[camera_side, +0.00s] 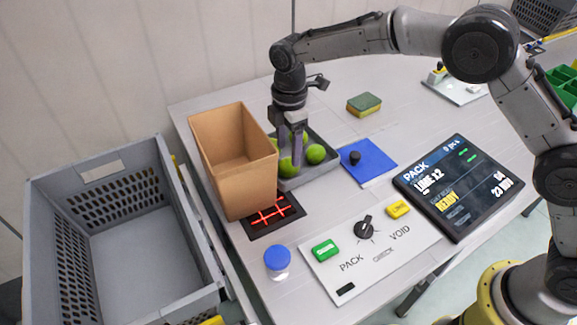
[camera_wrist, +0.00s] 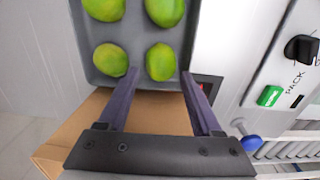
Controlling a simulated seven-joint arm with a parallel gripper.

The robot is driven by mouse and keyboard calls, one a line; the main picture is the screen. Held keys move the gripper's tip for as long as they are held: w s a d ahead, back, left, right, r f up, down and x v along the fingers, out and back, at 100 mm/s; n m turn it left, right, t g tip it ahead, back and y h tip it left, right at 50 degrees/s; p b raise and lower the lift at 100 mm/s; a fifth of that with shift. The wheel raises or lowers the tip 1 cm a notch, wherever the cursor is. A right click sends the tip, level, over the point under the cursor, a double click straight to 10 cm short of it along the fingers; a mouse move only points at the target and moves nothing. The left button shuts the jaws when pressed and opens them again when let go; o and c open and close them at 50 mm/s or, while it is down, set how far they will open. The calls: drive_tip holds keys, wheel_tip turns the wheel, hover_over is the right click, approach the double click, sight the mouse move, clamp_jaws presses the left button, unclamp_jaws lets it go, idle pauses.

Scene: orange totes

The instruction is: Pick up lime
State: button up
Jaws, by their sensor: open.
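Several green limes sit in a grey tray (camera_side: 328,176) on the table. In the side view one lime (camera_side: 316,154) lies to the right of my gripper (camera_side: 289,158), and another lime (camera_side: 289,167) is partly hidden behind a finger. In the wrist view my open gripper (camera_wrist: 159,75) has a near lime (camera_wrist: 160,62) between its fingertips in the picture. A second near lime (camera_wrist: 110,60) is just left of the left fingertip. Two more limes lie farther up the tray (camera_wrist: 127,38). I cannot tell whether a finger touches a lime.
A tall open cardboard box (camera_side: 228,165) stands just left of the tray. A grey crate (camera_side: 130,240) is at left.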

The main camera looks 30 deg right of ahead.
sight(287, 160)
wheel_tip(287, 160, down, 5)
drive_tip(key=shift+a+f, duration=0.1)
drive_tip(key=shift+a, duration=0.05)
drive_tip(key=c, duration=1)
drive_tip(key=shift+r, duration=0.2)
